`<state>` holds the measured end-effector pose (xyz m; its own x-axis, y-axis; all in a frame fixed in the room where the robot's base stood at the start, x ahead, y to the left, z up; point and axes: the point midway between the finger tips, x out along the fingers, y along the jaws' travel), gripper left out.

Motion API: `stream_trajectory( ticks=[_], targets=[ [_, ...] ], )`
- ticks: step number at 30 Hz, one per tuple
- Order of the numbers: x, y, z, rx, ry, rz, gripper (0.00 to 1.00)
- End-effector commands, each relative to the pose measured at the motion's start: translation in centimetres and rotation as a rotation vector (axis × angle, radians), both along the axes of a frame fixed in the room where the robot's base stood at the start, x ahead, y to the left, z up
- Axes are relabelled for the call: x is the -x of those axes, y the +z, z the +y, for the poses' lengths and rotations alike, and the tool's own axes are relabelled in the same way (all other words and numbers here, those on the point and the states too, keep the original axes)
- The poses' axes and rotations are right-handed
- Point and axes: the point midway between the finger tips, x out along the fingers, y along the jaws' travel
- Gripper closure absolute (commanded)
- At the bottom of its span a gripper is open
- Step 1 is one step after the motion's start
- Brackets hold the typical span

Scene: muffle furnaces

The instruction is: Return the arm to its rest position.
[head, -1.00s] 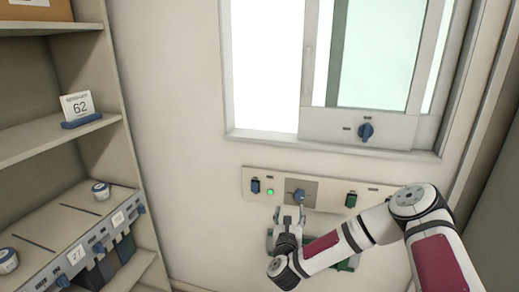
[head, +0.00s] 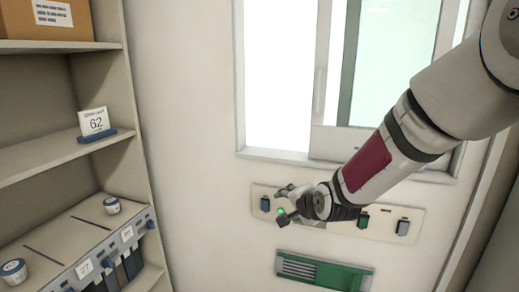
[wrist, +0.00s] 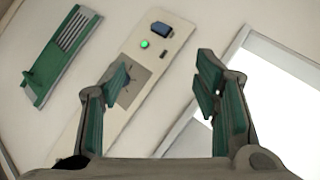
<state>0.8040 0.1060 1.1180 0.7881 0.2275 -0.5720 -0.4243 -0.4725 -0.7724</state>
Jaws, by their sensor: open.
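My gripper (wrist: 163,82) is open and empty in the wrist view, its two green-padded fingers spread apart. In the head view my gripper (head: 284,205) is partly hidden by my own wrist, in front of the wall panel (head: 386,221). The wrist view shows the panel (wrist: 165,62) with a blue switch (wrist: 161,30) and a lit green lamp (wrist: 145,44) beyond the fingers. A grey square plate on the panel is partly covered by the left finger. I cannot see the gripper touching anything.
A green vented wall unit (head: 325,271) is below the panel. A window (head: 290,80) is above it. Shelves (head: 50,150) on the left hold a number card (head: 95,121), a box (head: 66,17) and small round containers. The wall between shelves and panel is clear.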

Motion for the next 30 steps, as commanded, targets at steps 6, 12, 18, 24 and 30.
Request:
stream_trajectory(
  ticks=[6,12,18,24,30],
  targets=[
    [6.1,4.5,-3.1,0.318,0.127,0.057,0.44],
    [13.0,7.8,-6.0,0.547,0.243,0.133,0.44],
    [20.9,10.1,-8.4,0.711,0.375,0.213,0.44],
    [28.9,11.1,-10.0,0.808,0.528,0.279,0.44],
    [34.0,11.0,-10.6,0.844,0.646,0.31,0.44]
  ],
)
